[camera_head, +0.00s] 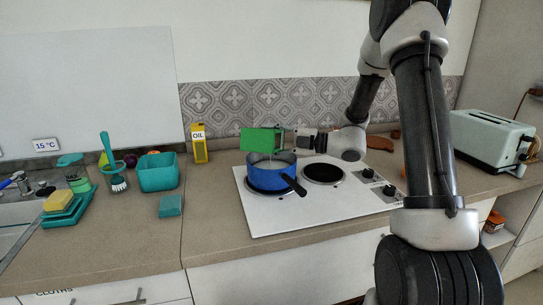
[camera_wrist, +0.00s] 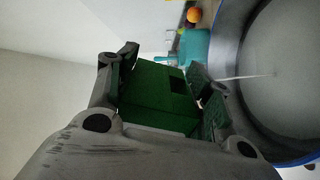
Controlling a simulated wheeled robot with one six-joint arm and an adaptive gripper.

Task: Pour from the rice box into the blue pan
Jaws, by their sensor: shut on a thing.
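A green box, the rice box (camera_head: 260,140), is held on its side above the left part of the blue pan (camera_head: 272,178). My gripper (camera_head: 288,139) is shut on the box from the right. In the wrist view the box (camera_wrist: 150,105) sits between both fingers (camera_wrist: 165,95), and a dark square opening shows on it. A thin white stream (camera_wrist: 245,77) runs from near the box into the pan (camera_wrist: 290,75). Pale contents cover the pan's bottom. The pan stands on the left burner, its dark handle pointing to the front right.
The white hob (camera_head: 265,216) has a bare right burner (camera_head: 323,173) and knobs. A yellow oil box (camera_head: 199,145), a teal bin (camera_head: 158,172), a brush and sponges stand left. A toaster (camera_head: 490,138) stands right. The counter in front of the hob is clear.

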